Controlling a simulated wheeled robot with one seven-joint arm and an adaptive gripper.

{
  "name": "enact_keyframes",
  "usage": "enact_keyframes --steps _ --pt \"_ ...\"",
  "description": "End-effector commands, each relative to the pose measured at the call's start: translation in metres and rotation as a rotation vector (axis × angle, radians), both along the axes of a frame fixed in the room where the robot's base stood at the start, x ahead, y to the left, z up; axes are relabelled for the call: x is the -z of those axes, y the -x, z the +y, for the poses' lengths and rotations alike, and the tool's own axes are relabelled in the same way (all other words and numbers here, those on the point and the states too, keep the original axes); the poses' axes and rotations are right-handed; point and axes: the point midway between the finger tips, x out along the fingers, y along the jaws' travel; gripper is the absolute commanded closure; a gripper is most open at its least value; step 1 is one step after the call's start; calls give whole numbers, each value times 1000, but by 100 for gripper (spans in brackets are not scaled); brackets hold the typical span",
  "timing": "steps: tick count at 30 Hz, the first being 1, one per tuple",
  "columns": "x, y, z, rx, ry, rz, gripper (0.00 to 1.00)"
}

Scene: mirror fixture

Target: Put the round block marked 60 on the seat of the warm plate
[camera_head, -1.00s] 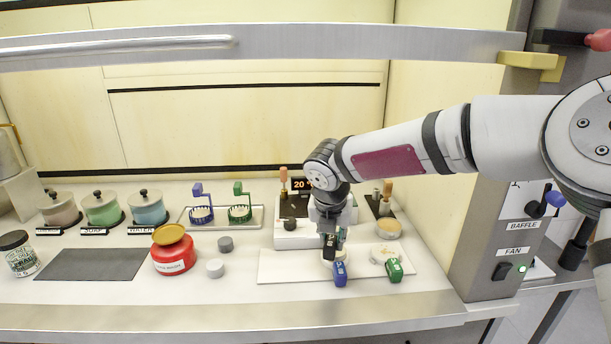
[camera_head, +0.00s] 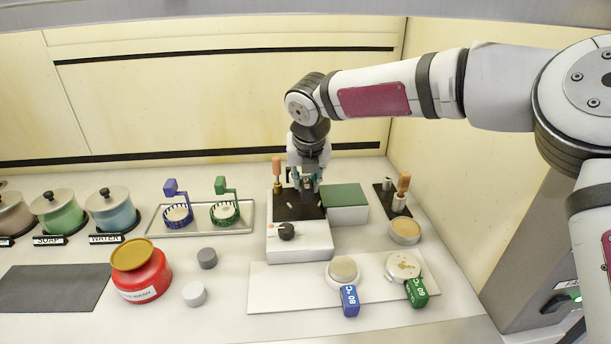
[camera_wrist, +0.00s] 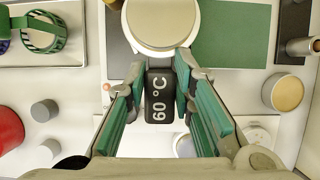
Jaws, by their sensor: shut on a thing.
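The round block (camera_wrist: 162,22) is a pale disc with a black tag (camera_wrist: 159,95) reading 60 °C. My gripper (camera_wrist: 162,75) is shut on the tag, with the disc beyond the fingertips. In the head view my gripper (camera_head: 308,187) is at the warm plate (camera_head: 300,245), a white unit with a dark top and a black knob. The wrist view shows the disc overlapping the dark top (camera_wrist: 118,60) and a green panel (camera_wrist: 235,35). The seat is hidden, and I cannot tell whether the disc touches it.
A white tray (camera_head: 280,295) in front holds two round pieces with a blue tag (camera_head: 349,300) and a green tag (camera_head: 416,292). A wooden-handled tool (camera_head: 277,172) stands left of my gripper, another (camera_head: 402,190) to the right. A red jar (camera_head: 142,277) stands front left.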

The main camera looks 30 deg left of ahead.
Motion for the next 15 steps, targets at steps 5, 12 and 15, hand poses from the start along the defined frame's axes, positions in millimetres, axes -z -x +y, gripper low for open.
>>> enact_keyframes --steps 5,12,15 --pt "-1 0 0 0 -2 -3 100" --pt "7 0 0 -8 -5 -8 100" --pt "16 -1 0 -6 -5 -9 100"
